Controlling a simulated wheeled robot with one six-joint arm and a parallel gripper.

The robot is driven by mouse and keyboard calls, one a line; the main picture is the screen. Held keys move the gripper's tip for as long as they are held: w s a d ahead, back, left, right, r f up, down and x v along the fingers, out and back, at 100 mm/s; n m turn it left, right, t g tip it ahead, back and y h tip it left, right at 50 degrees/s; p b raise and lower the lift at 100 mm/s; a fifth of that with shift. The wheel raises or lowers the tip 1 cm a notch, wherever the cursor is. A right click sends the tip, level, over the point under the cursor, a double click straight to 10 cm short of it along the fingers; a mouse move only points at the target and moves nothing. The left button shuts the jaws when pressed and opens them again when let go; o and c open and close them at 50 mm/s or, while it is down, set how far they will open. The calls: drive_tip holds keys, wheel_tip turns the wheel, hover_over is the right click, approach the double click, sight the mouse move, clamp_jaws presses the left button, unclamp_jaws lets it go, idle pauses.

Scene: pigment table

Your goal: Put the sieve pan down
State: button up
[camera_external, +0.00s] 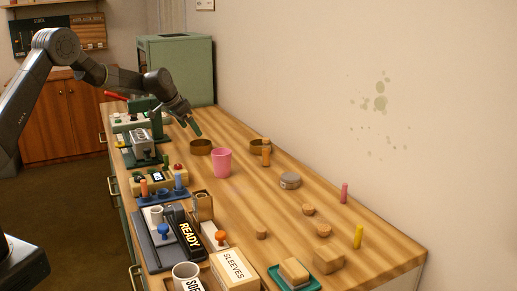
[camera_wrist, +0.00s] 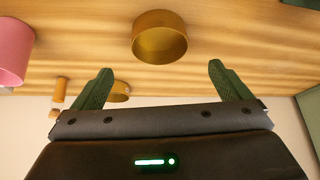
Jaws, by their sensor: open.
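Two round brown pans stand on the wooden table, and I cannot tell for sure which is the sieve pan. The nearer pan (camera_external: 201,147) stands just below my gripper (camera_external: 194,127) in the external view. In the wrist view this pan (camera_wrist: 160,38) lies ahead of my gripper (camera_wrist: 160,68), centred between the green fingertips and apart from them. My fingers are wide open with nothing between them. The second pan (camera_external: 259,144) stands farther right beside an orange-brown peg; in the wrist view it is partly hidden behind the left finger.
A pink cup (camera_external: 221,162) stands close to the nearer pan. A green box-shaped cabinet (camera_external: 176,68) stands at the far end by the wall. Devices and a dark tray crowd the table's left edge. Clear wood lies right of the cup, before a grey round tin (camera_external: 290,180).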

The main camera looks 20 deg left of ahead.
drive_tip(key=shift+v, duration=1.55)
